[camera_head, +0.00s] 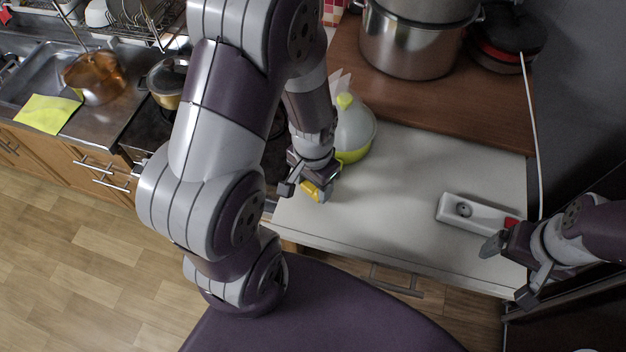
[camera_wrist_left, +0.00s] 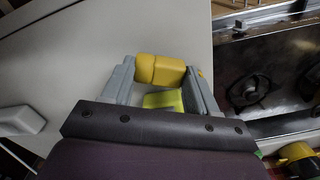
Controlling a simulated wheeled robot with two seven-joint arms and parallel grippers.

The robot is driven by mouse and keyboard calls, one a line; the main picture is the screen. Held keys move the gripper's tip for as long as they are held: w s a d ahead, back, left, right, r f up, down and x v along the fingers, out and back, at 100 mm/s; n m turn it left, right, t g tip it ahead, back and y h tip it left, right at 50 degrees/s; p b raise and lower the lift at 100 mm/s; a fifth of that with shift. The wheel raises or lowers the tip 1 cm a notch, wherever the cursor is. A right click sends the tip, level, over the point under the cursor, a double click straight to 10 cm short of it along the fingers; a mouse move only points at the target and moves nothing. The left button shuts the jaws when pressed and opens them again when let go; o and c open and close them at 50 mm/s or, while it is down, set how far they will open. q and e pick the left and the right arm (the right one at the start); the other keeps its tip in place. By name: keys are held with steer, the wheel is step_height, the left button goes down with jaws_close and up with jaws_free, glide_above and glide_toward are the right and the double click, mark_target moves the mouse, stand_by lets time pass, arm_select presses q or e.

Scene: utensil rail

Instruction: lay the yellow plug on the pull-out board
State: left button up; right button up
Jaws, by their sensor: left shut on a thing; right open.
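The yellow plug (camera_head: 311,191) is between the fingers of my left gripper (camera_head: 308,189), which is shut on it near the left edge of the pale pull-out board (camera_head: 390,200). In the left wrist view the plug (camera_wrist_left: 160,70) sits across the tips of the gripper (camera_wrist_left: 161,80), with the pale surface behind it. I cannot tell the gap between plug and board. My right gripper (camera_head: 507,270) is open and empty at the board's right front corner.
A white power strip (camera_head: 478,215) with a red switch lies on the board's right side. A large steel pot (camera_head: 412,42) stands on the brown counter. The board's middle is clear.

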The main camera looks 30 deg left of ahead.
arm_select(q)
steer(key=shift+f, duration=0.2)
steer(key=shift+a+f, duration=0.1)
steer(key=shift+f+b, duration=0.2)
steer(key=shift+b, duration=0.15)
steer(key=shift+f, duration=0.15)
steer(key=o, duration=1.2)
steer(key=shift+o, duration=0.7)
